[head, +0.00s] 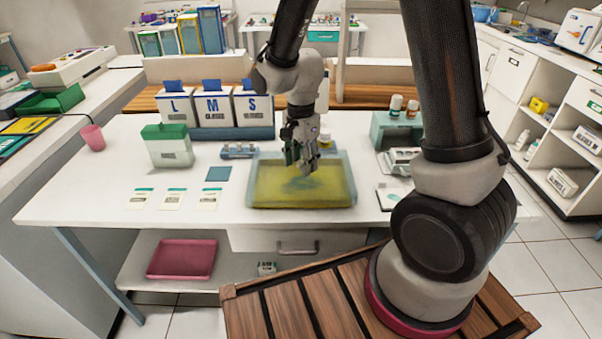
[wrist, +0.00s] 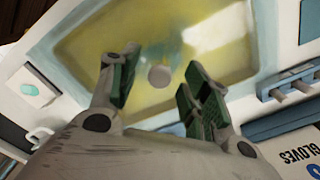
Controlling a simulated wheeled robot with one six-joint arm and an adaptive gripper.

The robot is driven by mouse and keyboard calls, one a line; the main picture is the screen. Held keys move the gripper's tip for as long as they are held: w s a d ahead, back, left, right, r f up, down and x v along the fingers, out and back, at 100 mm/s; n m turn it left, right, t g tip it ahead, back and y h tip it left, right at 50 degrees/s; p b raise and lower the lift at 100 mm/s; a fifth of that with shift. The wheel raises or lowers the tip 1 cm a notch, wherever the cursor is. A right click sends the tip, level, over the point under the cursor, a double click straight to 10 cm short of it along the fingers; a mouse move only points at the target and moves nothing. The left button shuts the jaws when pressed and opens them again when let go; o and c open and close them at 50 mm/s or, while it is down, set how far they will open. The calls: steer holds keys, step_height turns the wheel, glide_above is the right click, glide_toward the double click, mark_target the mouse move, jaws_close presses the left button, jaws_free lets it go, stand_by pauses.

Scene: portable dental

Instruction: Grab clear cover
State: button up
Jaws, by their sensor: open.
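A shallow tray (head: 251,200) with a pale blue-grey rim and yellow contents sits on the white table. A see-through cover appears to lie over it, though its edges are hard to make out. In the wrist view a round grey knob (wrist: 159,76) stands out above the yellow area, between my fingers. My gripper (head: 302,168) points down over the back middle of the tray. In the wrist view my gripper (wrist: 160,64) has its green-padded fingers apart on either side of the knob. I cannot tell the height gap between fingertips and knob.
Glove boxes (head: 211,108) marked L, M and S stand behind the tray. A green and white box (head: 168,147) and a small blue rack (head: 239,151) are to the left. A blue-grey stand (head: 386,131) with bottles is close on the right.

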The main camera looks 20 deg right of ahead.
steer(key=shift+f, duration=0.2)
steer(key=shift+c, duration=0.2)
jaws_close()
